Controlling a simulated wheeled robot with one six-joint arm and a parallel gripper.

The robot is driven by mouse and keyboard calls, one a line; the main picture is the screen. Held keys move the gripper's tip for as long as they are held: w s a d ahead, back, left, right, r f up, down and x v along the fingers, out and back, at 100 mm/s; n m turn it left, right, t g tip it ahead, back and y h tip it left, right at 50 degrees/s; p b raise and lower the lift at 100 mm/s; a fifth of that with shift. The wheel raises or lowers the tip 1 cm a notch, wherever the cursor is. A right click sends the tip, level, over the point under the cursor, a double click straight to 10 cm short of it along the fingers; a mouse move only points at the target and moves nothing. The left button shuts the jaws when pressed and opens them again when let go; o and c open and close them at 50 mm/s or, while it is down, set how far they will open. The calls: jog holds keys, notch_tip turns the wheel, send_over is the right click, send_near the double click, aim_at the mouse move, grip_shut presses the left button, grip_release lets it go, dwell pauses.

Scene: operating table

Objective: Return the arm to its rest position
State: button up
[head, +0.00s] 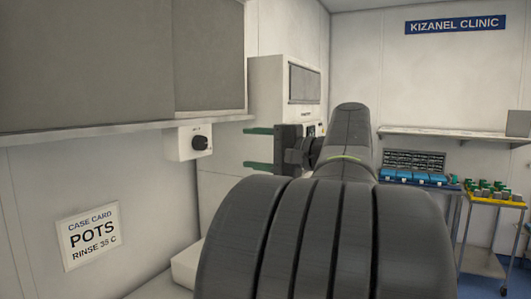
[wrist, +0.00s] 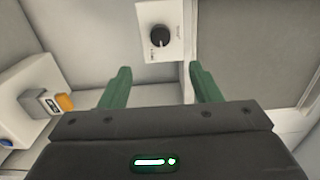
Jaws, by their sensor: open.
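My gripper (head: 262,148) is raised in the middle of the head view, with its two green fingers apart and pointing left. In the wrist view my gripper (wrist: 160,90) also shows open, with nothing between its fingers. My dark arm fills the lower middle of the head view and hides what is behind it. A white box with a black knob (head: 200,143) sits on the wall left of the fingertips. The knob (wrist: 160,36) also shows beyond the fingers in the wrist view. I cannot tell the exact gap to it.
A white machine (head: 270,88) stands behind my gripper. At right are a wall shelf (head: 455,134), a blue tray (head: 420,177) and a yellow-topped cart (head: 492,199).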

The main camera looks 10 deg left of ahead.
aim_at(204, 144)
jog(key=shift+s+d, duration=0.1)
jog(key=shift+d, duration=0.15)
jog(key=shift+a, duration=0.1)
jog(key=p+x, duration=0.3)
jog(key=x, duration=1)
jog(key=shift+a, duration=0.3)
jog(key=shift+d, duration=0.1)
